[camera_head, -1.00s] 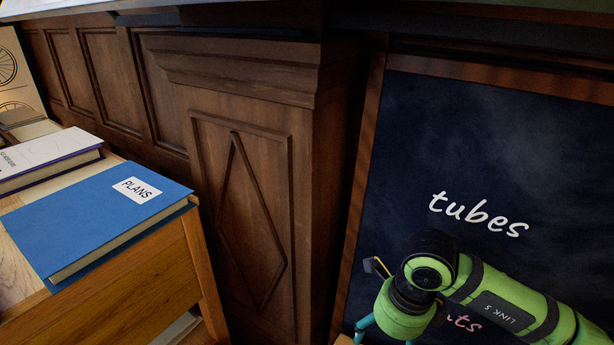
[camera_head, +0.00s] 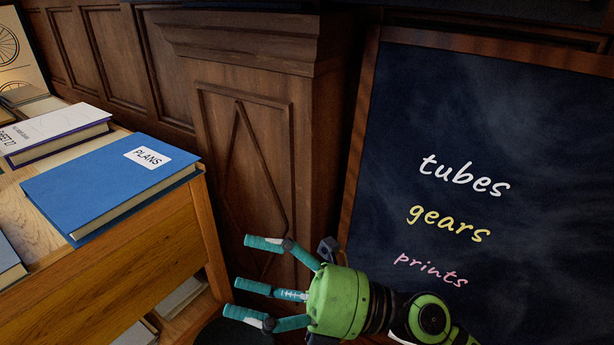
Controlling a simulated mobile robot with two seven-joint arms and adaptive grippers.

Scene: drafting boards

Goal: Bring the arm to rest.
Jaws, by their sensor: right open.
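My right gripper (camera_head: 262,284) shows at the bottom middle of the head view. Its green palm and teal fingers point left, and the fingers are spread open with nothing between them. My right arm comes in from the bottom right, in front of the lower part of a chalkboard (camera_head: 540,190). The fingers are to the right of a wooden shelf unit (camera_head: 150,262), with a gap in the picture between them. My left gripper is not in view.
A blue book labelled PLANS (camera_head: 108,188) and a white book (camera_head: 55,132) lie on the wooden unit. A dark panelled wood pillar (camera_head: 240,150) stands behind the gripper. The chalkboard reads tubes, gears and prints.

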